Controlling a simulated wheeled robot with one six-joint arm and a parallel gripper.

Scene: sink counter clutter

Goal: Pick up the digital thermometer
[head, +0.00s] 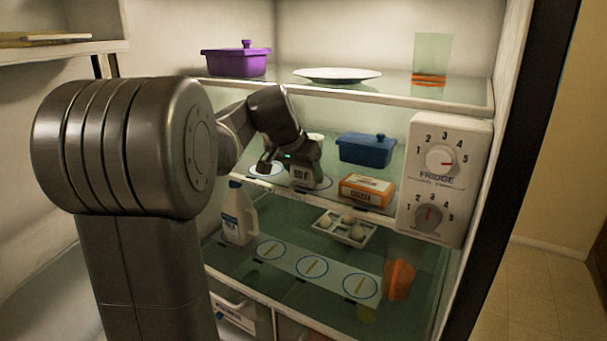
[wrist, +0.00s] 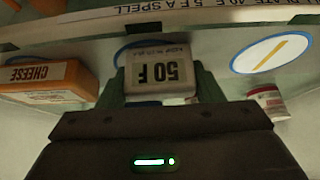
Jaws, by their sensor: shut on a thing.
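The digital thermometer is a small pale block with a dark "50 F" display. In the head view the thermometer (head: 303,176) is at the middle fridge shelf, in front of a blue-ringed strip. In the wrist view the thermometer (wrist: 160,73) appears upside down between the two fingers. My gripper (head: 297,168) is shut on it, with one finger at each side, as the wrist view also shows for my gripper (wrist: 160,88). The fingers hide parts of its sides. I cannot tell whether its base touches the shelf.
An orange cheese box (head: 367,190) sits close to the right, with a blue lidded container (head: 365,149) behind it. A control panel (head: 441,180) is farther right. Above is a glass shelf (head: 440,88) with a plate (head: 337,75). A milk jug (head: 238,214) and eggs (head: 345,228) are below.

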